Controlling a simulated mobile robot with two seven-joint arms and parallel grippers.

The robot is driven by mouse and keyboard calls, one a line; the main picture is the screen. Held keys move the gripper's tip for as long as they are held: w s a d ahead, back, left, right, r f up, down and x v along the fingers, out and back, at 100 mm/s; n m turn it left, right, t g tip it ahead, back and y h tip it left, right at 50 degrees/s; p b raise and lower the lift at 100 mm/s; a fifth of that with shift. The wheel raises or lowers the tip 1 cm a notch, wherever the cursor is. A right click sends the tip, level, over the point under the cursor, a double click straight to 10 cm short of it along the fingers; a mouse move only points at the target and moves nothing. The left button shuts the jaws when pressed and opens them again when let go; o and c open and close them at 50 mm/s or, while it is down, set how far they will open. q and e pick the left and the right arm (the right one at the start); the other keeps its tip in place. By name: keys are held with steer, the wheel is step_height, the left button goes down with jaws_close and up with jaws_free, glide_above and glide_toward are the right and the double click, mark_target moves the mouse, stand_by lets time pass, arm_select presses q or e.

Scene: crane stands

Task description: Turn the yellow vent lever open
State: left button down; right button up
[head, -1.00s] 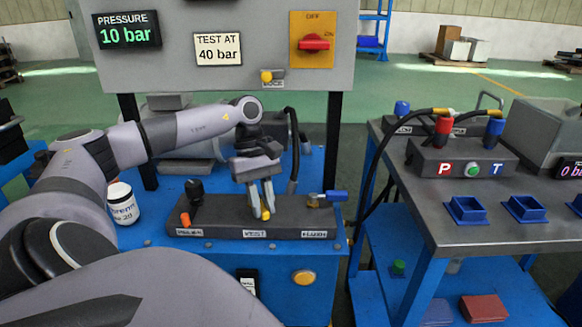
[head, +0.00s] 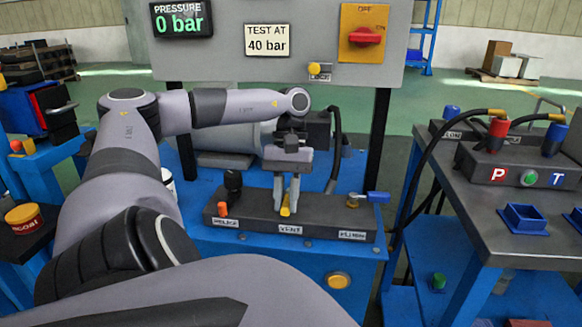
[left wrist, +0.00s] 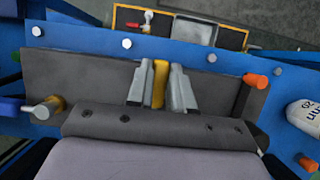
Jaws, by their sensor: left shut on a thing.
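The yellow vent lever (head: 285,212) stands on the dark valve block (head: 325,222) above the VENT label. My left gripper (head: 287,205) points down over the block and is shut on the lever. In the left wrist view the lever (left wrist: 160,84) lies between the two grey fingers (left wrist: 161,92), with its length running away from the gripper body. The lever's base is partly hidden by the fingers. The pressure display (head: 181,19) reads 0 bar. My right gripper is not in view.
A blue-handled valve (head: 376,197) is right of the lever; a black knob (head: 233,182) and orange piece (head: 222,209) are left. The grey panel (head: 225,66) carries a red switch (head: 365,37). A bench (head: 480,215) stands at right.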

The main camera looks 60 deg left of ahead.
arm_select(q)
steer(key=c, duration=1)
jaws_free()
step_height(320, 180, up, 9)
steer(key=p, duration=0.3)
step_height(320, 180, up, 6)
steer(key=p, duration=0.4)
glide_above(286, 203)
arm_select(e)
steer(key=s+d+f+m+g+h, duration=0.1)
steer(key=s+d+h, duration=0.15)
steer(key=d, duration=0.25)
arm_select(q)
steer(key=shift+r+p, duration=2.55)
steer(key=shift+p, duration=0.1)
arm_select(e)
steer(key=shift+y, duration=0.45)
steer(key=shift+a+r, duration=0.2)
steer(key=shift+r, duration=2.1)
